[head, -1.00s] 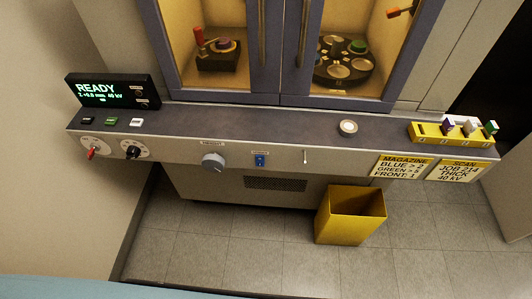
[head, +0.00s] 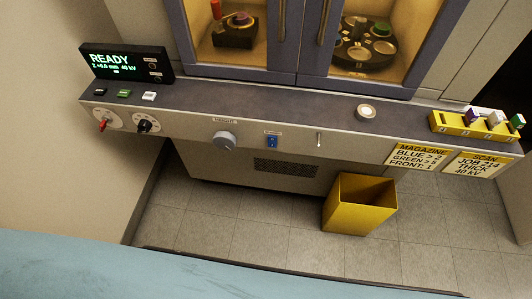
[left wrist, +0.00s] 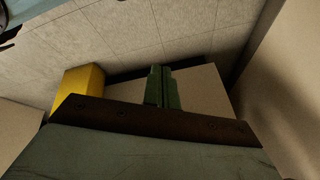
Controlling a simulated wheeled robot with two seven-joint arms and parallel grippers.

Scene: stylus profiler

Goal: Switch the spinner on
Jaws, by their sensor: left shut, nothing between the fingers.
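The machine's front panel (head: 190,130) spans the head view. A small blue switch (head: 272,142) sits near its middle under a label too small to read. A grey round knob (head: 225,140) is left of it and a small upright lever (head: 319,139) is right of it. A red-handled dial (head: 103,124) and a black dial (head: 147,124) are at the far left. I cannot tell which control is marked for the spinner. My left gripper (left wrist: 163,72) shows in the left wrist view, its green fingers together and empty, away from the panel controls. My right gripper is not in view.
A display (head: 125,63) reads READY above several small buttons. A white ring (head: 366,112) and a yellow rack (head: 470,126) lie on the ledge. Closed glass doors (head: 385,40) show a carousel (head: 366,46) inside. A yellow bin (head: 358,205) stands on the floor.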

